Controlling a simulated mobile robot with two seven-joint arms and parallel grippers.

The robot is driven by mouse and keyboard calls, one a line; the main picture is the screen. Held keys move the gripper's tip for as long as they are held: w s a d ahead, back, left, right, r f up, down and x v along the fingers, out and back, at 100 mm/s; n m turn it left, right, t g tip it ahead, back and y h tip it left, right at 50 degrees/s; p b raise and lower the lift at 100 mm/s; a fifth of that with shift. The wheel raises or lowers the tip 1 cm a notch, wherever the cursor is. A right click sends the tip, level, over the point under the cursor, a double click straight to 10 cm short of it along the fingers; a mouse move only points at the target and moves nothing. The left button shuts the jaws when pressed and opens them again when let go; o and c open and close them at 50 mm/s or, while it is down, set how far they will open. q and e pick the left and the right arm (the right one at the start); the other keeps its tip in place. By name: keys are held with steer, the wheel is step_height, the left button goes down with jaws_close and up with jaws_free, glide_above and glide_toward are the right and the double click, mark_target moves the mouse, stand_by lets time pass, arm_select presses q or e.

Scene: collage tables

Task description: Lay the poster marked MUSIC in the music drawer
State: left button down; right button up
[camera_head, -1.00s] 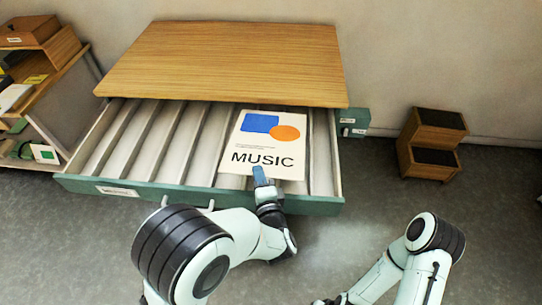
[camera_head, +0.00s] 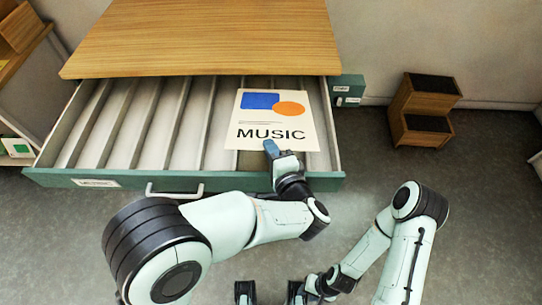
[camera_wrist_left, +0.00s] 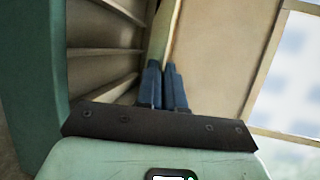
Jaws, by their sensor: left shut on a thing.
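The cream MUSIC poster (camera_head: 262,116), with a blue shape and an orange oval, is face up over the right part of the open green-fronted drawer (camera_head: 125,183). My left gripper (camera_head: 270,148) is shut on the poster's near edge, below the lettering. The left wrist view shows the blue fingers (camera_wrist_left: 166,88) together on the poster's edge, with drawer dividers to the left. I cannot tell whether the poster touches the drawer floor. The label on the drawer front is too small to read. My right gripper (camera_head: 270,293) is at the bottom, its dark fingers apart and empty.
The wooden cabinet top (camera_head: 205,38) overhangs the back of the drawer. Another green drawer front (camera_head: 348,90) sticks out to the right. A wooden step stool (camera_head: 425,110) stands by the wall. A shelf (camera_head: 20,55) is at the left. Floor shows at right.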

arm_select(q)
steer(key=shift+w+f+b, duration=0.4)
steer(key=shift+w+f, duration=0.35)
steer(key=shift+f, duration=0.35)
steer(key=shift+w+f+b, duration=0.35)
steer(key=shift+w+f, duration=0.35)
steer(key=shift+f, duration=0.4)
steer(key=shift+w+f+b, duration=0.4)
steer(key=shift+w+f, duration=0.35)
steer(key=shift+f, duration=0.35)
steer(key=c, duration=0.8)
jaws_free()
